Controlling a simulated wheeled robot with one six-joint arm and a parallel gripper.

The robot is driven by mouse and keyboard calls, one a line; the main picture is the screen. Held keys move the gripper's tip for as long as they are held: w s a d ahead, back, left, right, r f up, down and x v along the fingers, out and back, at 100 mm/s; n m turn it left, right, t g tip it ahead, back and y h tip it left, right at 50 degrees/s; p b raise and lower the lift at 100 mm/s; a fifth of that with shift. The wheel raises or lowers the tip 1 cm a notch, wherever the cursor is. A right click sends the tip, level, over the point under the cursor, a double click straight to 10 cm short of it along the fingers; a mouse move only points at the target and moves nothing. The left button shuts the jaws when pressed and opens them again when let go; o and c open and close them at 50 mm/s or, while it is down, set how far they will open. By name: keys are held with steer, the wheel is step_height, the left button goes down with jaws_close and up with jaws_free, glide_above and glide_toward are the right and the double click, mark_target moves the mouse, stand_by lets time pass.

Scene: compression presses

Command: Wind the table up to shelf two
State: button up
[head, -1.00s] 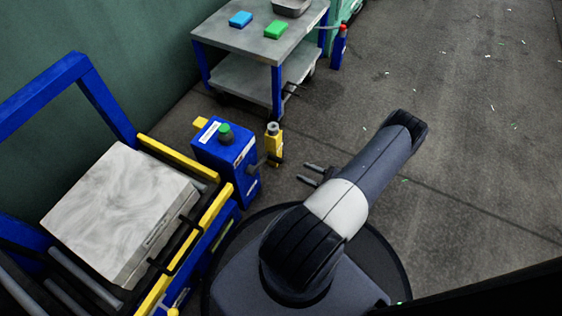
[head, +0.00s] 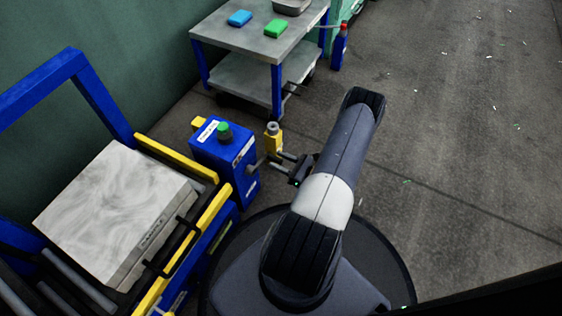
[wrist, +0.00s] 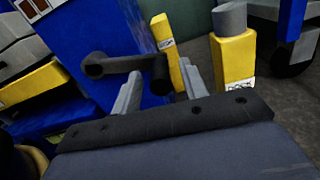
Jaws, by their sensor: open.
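The lift table (head: 216,209), with yellow rails and a blue frame, is at the left in the head view. A pale marbled block (head: 115,210) lies on it. A blue box (head: 225,160) with a green knob stands at its far end. The dark crank (wrist: 125,64) sticks out of the box's side in the wrist view. My gripper (head: 278,163) is open at the crank; in the wrist view its fingers (wrist: 160,88) stand either side of the crank's handle end. I cannot tell whether they touch it. No shelf marked two can be made out.
A yellow post (wrist: 233,58) with a grey top stands close to the right of my fingers. A grey cart (head: 245,38) with a blue block (head: 240,18) and a green block (head: 276,29) is beyond.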

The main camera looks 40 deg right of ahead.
steer(key=shift+c, duration=0.2)
jaws_close()
steer(key=shift+s+a+f+m, duration=0.1)
steer(key=shift+f+m, duration=0.2)
stand_by(0.5)
